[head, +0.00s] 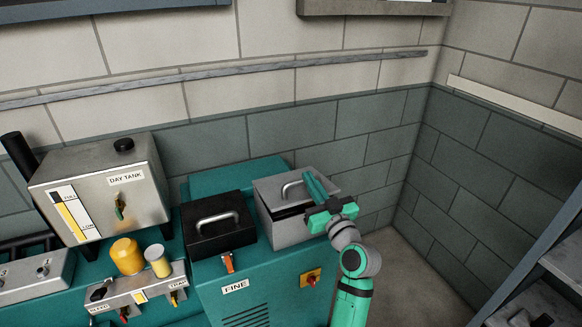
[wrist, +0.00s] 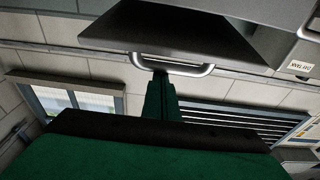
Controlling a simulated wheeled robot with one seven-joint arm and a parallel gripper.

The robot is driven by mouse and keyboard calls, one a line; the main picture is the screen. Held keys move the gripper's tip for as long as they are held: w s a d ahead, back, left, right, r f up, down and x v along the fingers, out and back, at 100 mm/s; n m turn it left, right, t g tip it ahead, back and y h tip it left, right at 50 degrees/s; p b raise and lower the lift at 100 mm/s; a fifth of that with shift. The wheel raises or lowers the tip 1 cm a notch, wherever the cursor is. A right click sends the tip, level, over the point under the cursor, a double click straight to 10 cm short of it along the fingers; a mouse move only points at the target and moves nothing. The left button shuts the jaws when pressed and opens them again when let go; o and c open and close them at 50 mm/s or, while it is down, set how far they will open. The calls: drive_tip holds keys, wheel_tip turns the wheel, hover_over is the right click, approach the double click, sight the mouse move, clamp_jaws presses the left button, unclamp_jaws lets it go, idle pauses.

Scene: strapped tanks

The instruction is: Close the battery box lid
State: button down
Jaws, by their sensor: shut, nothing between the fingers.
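A grey box (head: 291,231) stands on the green cabinet, right of a black box. Its grey lid (head: 268,190) has a silver bar handle (head: 291,188), and a dark gap shows under the lid's front edge, so it looks partly raised. My gripper (head: 312,180) is shut and empty, its green fingers over the lid's right part, beside the handle. In the wrist view the fingertips (wrist: 160,78) overlap the silver handle (wrist: 190,69) in front of a dark panel (wrist: 170,30); whether they touch it I cannot tell. No label naming the battery box is readable.
The black box (head: 205,243) with its own handle sits close on the left. A steel day tank (head: 98,190) and yellow containers (head: 127,256) stand further left on the green cabinet (head: 225,300). A block wall is behind; metal shelving (head: 540,300) is at right.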

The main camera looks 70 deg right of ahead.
drive_tip(key=f, duration=0.3)
drive_tip(key=shift+s+a, duration=0.4)
drive_tip(key=shift+r, duration=0.15)
drive_tip(key=shift+w+a+r, duration=0.1)
drive_tip(key=shift+w+r, duration=0.05)
drive_tip(key=shift+r, duration=0.4)
drive_tip(key=v, duration=0.9)
drive_tip(key=shift+s+f, duration=0.3)
drive_tip(key=shift+f, duration=0.05)
